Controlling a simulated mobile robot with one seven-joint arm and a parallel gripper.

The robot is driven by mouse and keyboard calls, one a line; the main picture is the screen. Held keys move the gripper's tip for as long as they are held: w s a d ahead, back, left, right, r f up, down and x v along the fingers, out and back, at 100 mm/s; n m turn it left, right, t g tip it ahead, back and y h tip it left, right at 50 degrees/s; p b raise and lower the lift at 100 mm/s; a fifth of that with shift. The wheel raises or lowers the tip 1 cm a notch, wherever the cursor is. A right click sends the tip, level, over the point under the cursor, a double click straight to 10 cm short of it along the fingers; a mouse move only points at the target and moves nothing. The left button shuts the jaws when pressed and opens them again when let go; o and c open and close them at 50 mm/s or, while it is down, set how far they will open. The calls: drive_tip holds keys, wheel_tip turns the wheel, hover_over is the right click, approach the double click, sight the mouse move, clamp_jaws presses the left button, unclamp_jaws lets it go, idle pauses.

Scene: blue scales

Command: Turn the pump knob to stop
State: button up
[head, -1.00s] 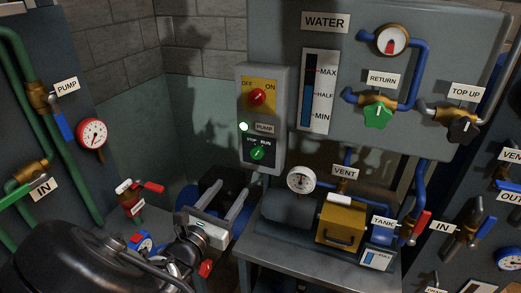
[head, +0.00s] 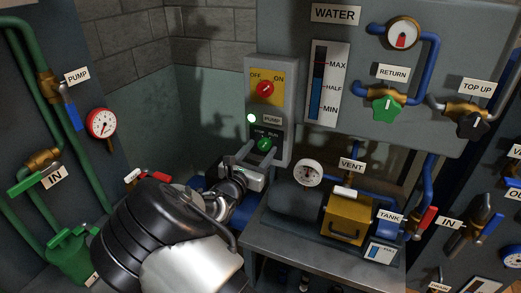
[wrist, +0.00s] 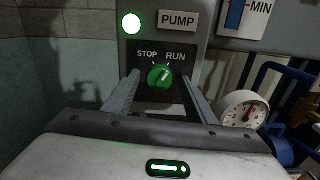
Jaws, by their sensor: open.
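The green pump knob (wrist: 160,76) sits on a black plate marked STOP and RUN, low on the grey pump box (head: 286,110). Its white mark points up and right, towards RUN. The knob also shows in the head view (head: 264,145). My gripper (wrist: 161,84) is open, one finger to each side of the knob. I cannot tell whether the fingers reach as far as the knob's face. In the head view my gripper (head: 258,153) is at the lower part of the pump box. The pump lamp (wrist: 131,23) is lit.
A red OFF/ON knob (head: 265,89) is above on the same box. A white gauge (head: 308,173) and a yellow box (head: 348,218) stand close to the right of my gripper. The green return valve (head: 386,105) is on the panel further right.

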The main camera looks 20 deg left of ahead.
drive_tip(key=shift+w, duration=0.35)
drive_tip(key=c, duration=1)
drive_tip(key=shift+c, duration=0.2)
drive_tip(key=shift+r+n+p, duration=0.15)
drive_tip(key=shift+n+p, duration=0.8)
drive_tip(key=shift+n, duration=0.05)
drive_tip(key=n+p, duration=0.2)
drive_tip(key=n, duration=0.1)
drive_tip(key=shift+n, duration=0.3)
drive_tip(key=n+p, duration=0.1)
drive_tip(key=n, duration=0.2)
drive_tip(key=n+p, duration=0.2)
drive_tip(key=n, duration=0.1)
drive_tip(key=shift+a+f, duration=0.1)
drive_tip(key=shift+f, duration=0.1)
drive_tip(key=shift+n, duration=0.3)
